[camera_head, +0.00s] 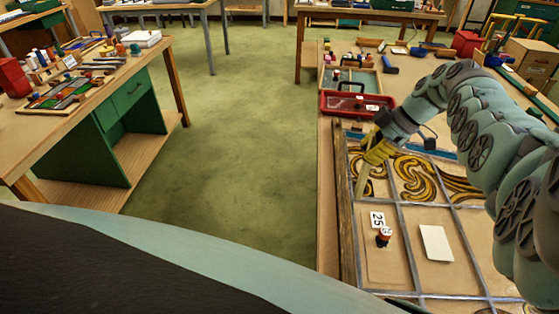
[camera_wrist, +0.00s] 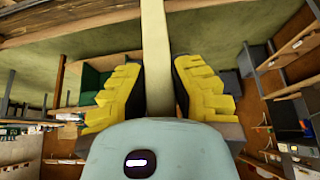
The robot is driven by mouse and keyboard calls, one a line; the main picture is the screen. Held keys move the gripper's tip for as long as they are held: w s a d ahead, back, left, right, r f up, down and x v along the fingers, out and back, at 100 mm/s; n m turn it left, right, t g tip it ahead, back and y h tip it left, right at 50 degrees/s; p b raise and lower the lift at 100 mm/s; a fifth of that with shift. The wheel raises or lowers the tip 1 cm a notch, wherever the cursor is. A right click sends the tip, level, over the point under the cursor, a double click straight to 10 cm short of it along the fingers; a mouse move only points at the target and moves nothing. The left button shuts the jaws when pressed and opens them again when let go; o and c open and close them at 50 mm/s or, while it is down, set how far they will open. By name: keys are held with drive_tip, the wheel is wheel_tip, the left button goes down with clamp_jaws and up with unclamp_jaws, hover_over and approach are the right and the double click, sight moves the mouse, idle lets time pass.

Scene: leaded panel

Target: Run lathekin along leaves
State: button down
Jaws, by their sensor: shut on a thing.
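My gripper (camera_head: 374,157) has yellow fingers and is shut on a pale flat stick, the lathekin (camera_head: 363,181). The lathekin points down toward the left part of the leaded panel (camera_head: 402,216), at the left edge of a swirl-patterned pane. I cannot tell whether its tip touches the lead. In the wrist view the lathekin (camera_wrist: 157,45) extends upward from between the fingers of my gripper (camera_wrist: 160,88). Grey lead strips (camera_head: 411,246) divide the panel into panes. My arm hides part of its right side.
On the panel lie a tag marked 25 (camera_head: 377,219), a small dark knobbed piece (camera_head: 383,237) and a blank white card (camera_head: 436,243). A red tray (camera_head: 345,105) stands beyond the panel. A wooden strip (camera_head: 344,210) borders its left side. Open green floor lies left of the bench.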

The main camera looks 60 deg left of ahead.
drive_tip(key=s+d+p, duration=0.4)
drive_tip(key=d+p, duration=0.1)
drive_tip(key=p, duration=0.7)
drive_tip(key=shift+s+f, duration=0.3)
drive_tip(key=shift+f, duration=0.1)
drive_tip(key=shift+w+r+b, duration=0.1)
drive_tip(key=shift+w+b, duration=0.05)
drive_tip(key=shift+b, duration=0.15)
idle(0.3)
drive_tip(key=shift+f+b, duration=0.35)
drive_tip(key=shift+b, duration=0.1)
idle(1.2)
drive_tip(key=shift+a+f, duration=0.1)
drive_tip(key=shift+w+a+b, duration=0.7)
drive_tip(key=shift+a+b, duration=0.1)
drive_tip(key=shift+b, duration=0.95)
